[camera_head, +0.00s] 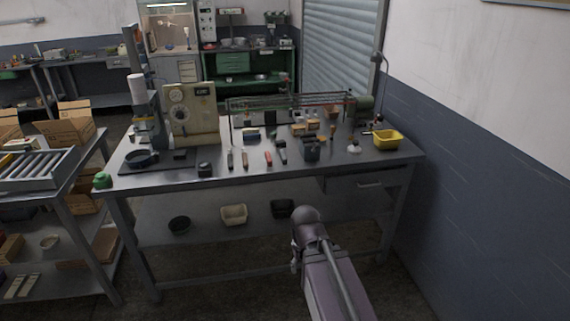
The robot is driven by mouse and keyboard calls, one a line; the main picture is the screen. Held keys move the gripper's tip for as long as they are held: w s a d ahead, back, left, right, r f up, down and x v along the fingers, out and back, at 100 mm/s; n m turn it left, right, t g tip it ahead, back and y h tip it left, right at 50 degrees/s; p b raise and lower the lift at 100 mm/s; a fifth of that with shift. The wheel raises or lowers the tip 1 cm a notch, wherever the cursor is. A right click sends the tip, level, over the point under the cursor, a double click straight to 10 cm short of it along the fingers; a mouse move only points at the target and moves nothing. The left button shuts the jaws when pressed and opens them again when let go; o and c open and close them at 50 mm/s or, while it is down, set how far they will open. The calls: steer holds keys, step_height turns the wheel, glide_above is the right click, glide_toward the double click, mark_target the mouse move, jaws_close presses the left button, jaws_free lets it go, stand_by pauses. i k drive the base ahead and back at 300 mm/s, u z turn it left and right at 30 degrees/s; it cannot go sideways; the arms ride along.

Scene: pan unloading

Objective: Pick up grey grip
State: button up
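Several small hand-sized pieces lie in a row on the metal workbench (190,176), near its front edge. Two slim greyish pieces (230,159) lie left of a red-handled piece (268,159). A darker grey piece (281,152) lies just right of the red one. They are too small for me to tell which is the grey grip. My arm rises from the bottom centre in front of the bench, with a rounded joint at its upper end. I cannot make out my gripper's fingers, and no piece is seen held.
A black pan (141,159) is at the bench's left, near a tan machine (191,115). A dark block (312,149) and a yellow bin (387,139) stand to the right. Bins sit on the lower shelf. A wall bounds the right side; a roller stand (38,169) is left.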

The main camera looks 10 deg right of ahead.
mark_target(284, 159)
steer(key=z, duration=0.35)
steer(key=i, duration=1.15)
steer(key=u, duration=0.3)
